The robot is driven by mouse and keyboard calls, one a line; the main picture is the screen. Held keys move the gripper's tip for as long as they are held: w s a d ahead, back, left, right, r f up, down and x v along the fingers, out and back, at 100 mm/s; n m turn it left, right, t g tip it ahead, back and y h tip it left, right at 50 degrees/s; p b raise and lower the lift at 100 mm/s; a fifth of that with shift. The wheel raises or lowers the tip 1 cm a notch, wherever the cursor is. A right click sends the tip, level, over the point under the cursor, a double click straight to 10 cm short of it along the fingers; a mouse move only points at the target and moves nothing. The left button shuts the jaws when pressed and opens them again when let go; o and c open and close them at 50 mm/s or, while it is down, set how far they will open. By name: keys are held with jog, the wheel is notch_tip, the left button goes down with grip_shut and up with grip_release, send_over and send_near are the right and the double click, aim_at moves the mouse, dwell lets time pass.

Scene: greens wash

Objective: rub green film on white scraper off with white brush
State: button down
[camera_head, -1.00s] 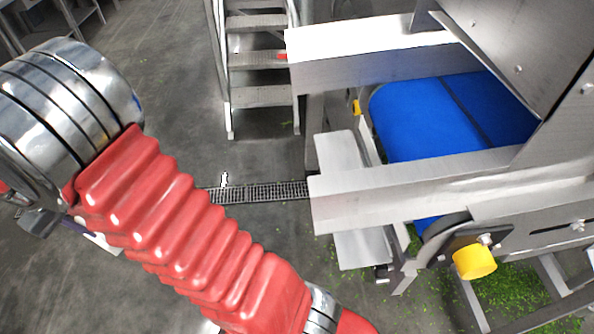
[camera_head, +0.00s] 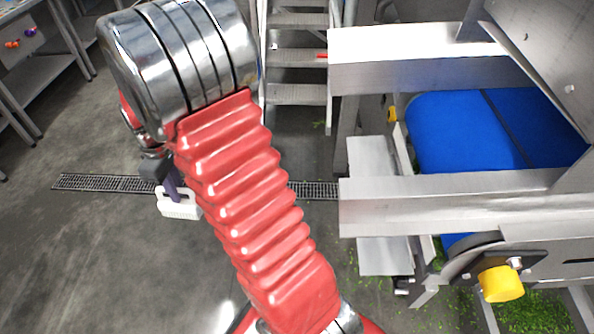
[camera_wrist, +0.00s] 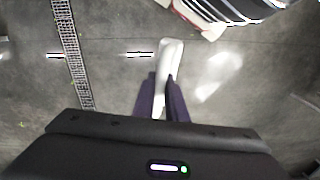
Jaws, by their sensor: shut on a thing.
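My gripper (camera_head: 173,186) is left of my red-sleeved arm in the head view, with its dark purple fingers pointing down. It is shut on a white brush (camera_head: 179,206), held above the grey floor. In the wrist view the white brush (camera_wrist: 170,58) sticks out between the fingers (camera_wrist: 163,90); its bristles cannot be made out. A pale plate (camera_head: 380,240) hangs under the end of the conveyor at right, apart from the brush. I cannot tell whether this plate is the white scraper. No green film can be made out on it.
The conveyor has a blue belt (camera_head: 465,130), steel rails (camera_head: 440,205) and a yellow knob (camera_head: 500,284). Green scraps lie on the floor beneath. Metal steps (camera_head: 297,55) stand behind, and a floor drain (camera_head: 105,182) crosses the open floor. A steel table (camera_head: 45,75) stands at far left.

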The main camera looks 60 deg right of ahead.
jog(key=s+d+r+n+g+h, duration=0.1)
jog(key=s+d+n+g, duration=0.3)
jog(key=s, duration=0.8)
jog(key=s+d+r+n+g+h, duration=0.1)
jog(key=s+d+n+g+h, duration=0.2)
jog(key=s+d+n+g, duration=0.2)
jog(key=s+d+r+n+g+h, duration=0.2)
jog(key=s+d+n+g, duration=0.3)
jog(key=s+d, duration=1.2)
jog(key=s+n+h, duration=0.1)
jog(key=n, duration=0.3)
jog(key=shift+s, duration=0.4)
jog(key=shift+s+d, duration=0.1)
jog(key=shift+d+r+x, duration=0.1)
jog(key=shift+r+x, duration=0.1)
jog(key=shift+x, duration=0.7)
jog(key=shift+d+r+x, duration=0.15)
jog(key=shift+r+x, duration=0.05)
jog(key=shift+x, duration=0.75)
jog(key=shift+d+r+x, duration=0.1)
jog(key=shift+r+x, duration=0.1)
jog(key=shift+x, duration=0.7)
jog(key=shift+x, duration=0.85)
jog(key=shift+r, duration=0.1)
jog(key=shift+s+a, duration=0.45)
jog(key=shift+a, duration=0.35)
jog(key=shift+s+a, duration=0.45)
jog(key=shift+a, duration=0.4)
